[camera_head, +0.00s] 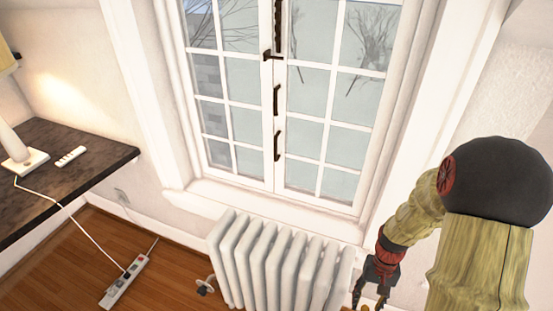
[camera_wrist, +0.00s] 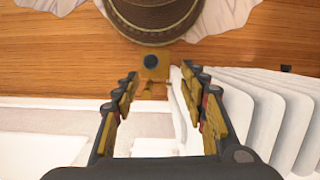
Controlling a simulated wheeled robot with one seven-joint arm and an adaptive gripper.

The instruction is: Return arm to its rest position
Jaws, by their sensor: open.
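My arm comes in at the right side of the head view, bent downward, with my gripper (camera_head: 370,297) low near the bottom edge, beside the right end of the white radiator. In the wrist view my gripper (camera_wrist: 160,88) has its two fingers spread wide apart with nothing held between them. A small tan block with a dark round spot shows just beyond the fingertips; I cannot tell what it belongs to.
The white radiator (camera_head: 275,262) stands under the window (camera_head: 275,100) and shows at right in the wrist view (camera_wrist: 262,120). A dark desk (camera_head: 75,150) with a lamp (camera_head: 22,160) and small white device (camera_head: 70,156) is at left. A power strip (camera_head: 125,283) lies on the wood floor.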

